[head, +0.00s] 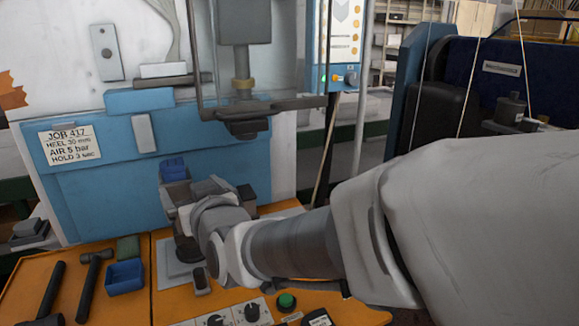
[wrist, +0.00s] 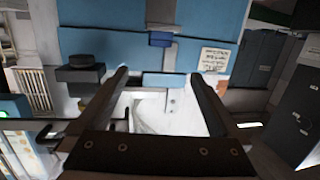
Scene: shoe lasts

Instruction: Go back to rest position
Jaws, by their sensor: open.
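My arm reaches in from the right in the head view, and my gripper (head: 172,192) is at its far end, in front of the blue panel of a machine (head: 100,170). In the wrist view my gripper (wrist: 160,74) has its two dark fingers spread wide apart, with nothing held between them. Past the fingers are a pale surface and the blue panel (wrist: 110,45), seen upside down. A small blue block (head: 173,168) shows just above my gripper in the head view. My arm hides part of the worktop.
A press head (head: 245,110) hangs above my gripper. A job sign (head: 70,145) is on the panel. A dark blue machine stands at right.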

